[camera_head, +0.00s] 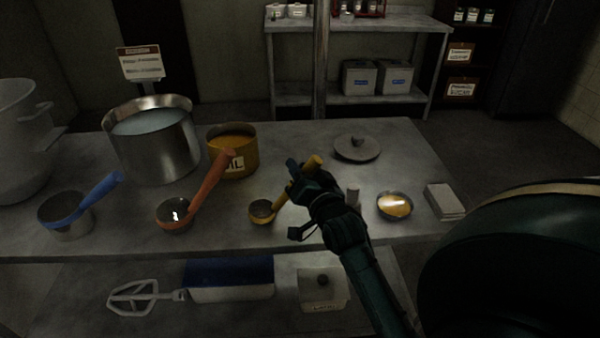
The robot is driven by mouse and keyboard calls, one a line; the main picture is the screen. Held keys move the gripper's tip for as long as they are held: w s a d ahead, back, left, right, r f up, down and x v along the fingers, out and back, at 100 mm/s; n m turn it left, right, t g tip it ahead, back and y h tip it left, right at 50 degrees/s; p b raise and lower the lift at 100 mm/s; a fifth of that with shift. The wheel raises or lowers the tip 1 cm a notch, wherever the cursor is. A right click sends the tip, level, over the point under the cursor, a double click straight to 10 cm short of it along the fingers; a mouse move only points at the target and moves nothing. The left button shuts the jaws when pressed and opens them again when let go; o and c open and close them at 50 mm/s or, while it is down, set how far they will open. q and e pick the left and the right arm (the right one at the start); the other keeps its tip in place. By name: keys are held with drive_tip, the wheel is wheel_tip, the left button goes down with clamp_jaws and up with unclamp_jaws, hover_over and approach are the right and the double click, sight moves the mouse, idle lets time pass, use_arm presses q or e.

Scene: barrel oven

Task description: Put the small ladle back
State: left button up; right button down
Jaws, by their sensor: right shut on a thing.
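The small ladle (262,211) has a metal bowl and a yellow handle that slants up to the right. It is the smallest of three ladles in a row along the front of the metal table (225,232). My right gripper (302,176) is shut on the ladle's handle near its upper end, and the fingers hide part of the handle. The bowl is at or very near the tabletop; I cannot tell whether it touches. My left gripper is not in view.
An orange-handled ladle (176,214) and a blue-handled ladle (66,216) stand to the left. Behind are a large pot (155,160) of pale liquid and an oil pot (232,160). A lid (357,147), a small bowl (395,206) and a pale block (445,201) are right.

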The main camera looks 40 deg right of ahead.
drive_tip(key=shift+f, duration=0.15)
drive_tip(key=c, duration=1.2)
unclamp_jaws()
